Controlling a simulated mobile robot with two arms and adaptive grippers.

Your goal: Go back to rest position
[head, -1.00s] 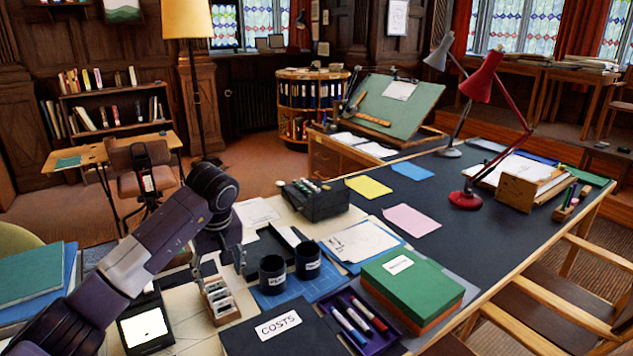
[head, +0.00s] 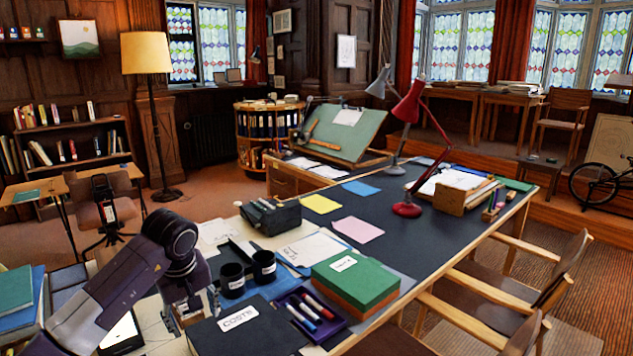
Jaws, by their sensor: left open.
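My left gripper (head: 192,305) hangs at the lower left of the head view, over the near left end of the desk (head: 408,240). It is open, with its fingers pointing down by a small wooden card box (head: 187,316), which my arm partly hides. I see nothing held between the fingers. Two dark cups, one on the left (head: 232,281) and one on the right (head: 264,267), stand just right of the gripper. My right gripper does not show.
A black COSTS folder (head: 245,330), a purple pen tray (head: 311,316) and a green box (head: 356,279) lie near the desk's front. A red lamp (head: 409,208) stands farther back. Chairs (head: 520,290) line the right side.

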